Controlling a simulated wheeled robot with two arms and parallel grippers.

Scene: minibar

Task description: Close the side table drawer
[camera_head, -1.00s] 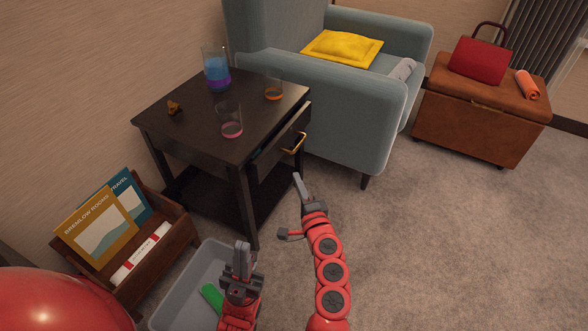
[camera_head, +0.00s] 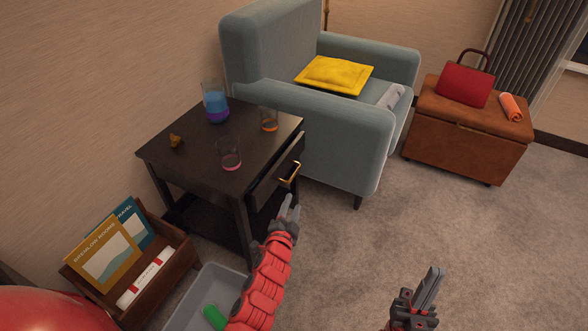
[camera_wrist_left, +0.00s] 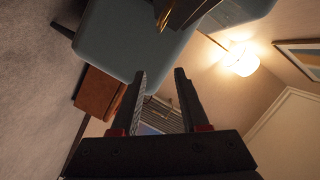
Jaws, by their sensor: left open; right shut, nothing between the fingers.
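The dark side table (camera_head: 200,150) stands left of the armchair. Its drawer (camera_head: 272,182) has a gold handle (camera_head: 290,173) and sits slightly out from the table's front. My left gripper (camera_head: 290,205) is just below and in front of the handle, with its fingers pointing up toward it. In the left wrist view its fingers (camera_wrist_left: 160,95) are apart and empty, with the gold handle (camera_wrist_left: 190,12) close beyond them. Contact cannot be told. My right gripper (camera_head: 433,282) is shut and empty, above the carpet at lower right.
Glasses (camera_head: 229,155) and a pitcher (camera_head: 216,104) stand on the tabletop. A blue-grey armchair (camera_head: 345,145) is close behind the drawer. A grey bin (camera_head: 190,305) and a wooden magazine rack (camera_head: 170,275) are at lower left. Carpet at right is clear.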

